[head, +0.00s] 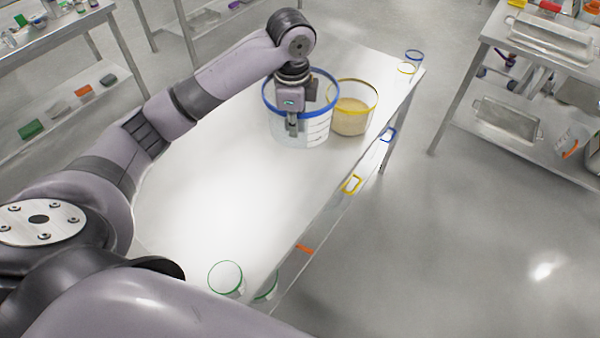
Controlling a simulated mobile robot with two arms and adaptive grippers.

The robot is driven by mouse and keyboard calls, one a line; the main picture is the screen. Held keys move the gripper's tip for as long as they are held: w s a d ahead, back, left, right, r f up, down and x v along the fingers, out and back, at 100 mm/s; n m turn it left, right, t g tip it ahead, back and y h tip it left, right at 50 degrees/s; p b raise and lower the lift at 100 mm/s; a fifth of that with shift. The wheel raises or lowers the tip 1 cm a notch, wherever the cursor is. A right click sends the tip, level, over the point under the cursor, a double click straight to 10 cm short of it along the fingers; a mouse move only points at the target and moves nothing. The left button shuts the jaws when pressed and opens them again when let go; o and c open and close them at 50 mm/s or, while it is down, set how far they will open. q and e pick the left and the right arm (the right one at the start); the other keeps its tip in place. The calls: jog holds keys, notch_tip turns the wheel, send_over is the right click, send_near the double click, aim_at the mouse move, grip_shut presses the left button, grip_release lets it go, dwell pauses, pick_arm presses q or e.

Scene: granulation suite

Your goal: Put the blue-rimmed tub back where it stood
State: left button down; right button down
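The blue-rimmed tub (317,127) is a clear tub with marks on its wall, upright at the far part of the white table (215,190). My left gripper (293,126) points down at the tub's near rim, with a finger in front of the outer wall. The other finger is hidden, so I cannot tell whether it is closed on the wall. I cannot tell whether the tub's base touches the table. My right gripper is out of view.
A yellow-rimmed tub (351,121) of beige granules stands close on the right. Small blue-rimmed (414,56) and yellow-rimmed (405,69) cups are at the far corner. Green-rimmed jars (226,279) stand at the near end. The table's middle is clear. A steel rack (520,140) stands right.

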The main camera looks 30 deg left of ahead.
pick_arm(q)
jog(key=shift+f+p, duration=1.1)
jog(key=shift+f, duration=8.95)
jog(key=c, duration=2.3)
grip_release()
jog(key=shift+f, duration=0.15)
jog(key=o, duration=0.5)
notch_tip(320, 180, up, 12)
jog(key=b, duration=0.1)
jog(key=shift+s+r, duration=0.2)
jog(key=shift+s, duration=0.15)
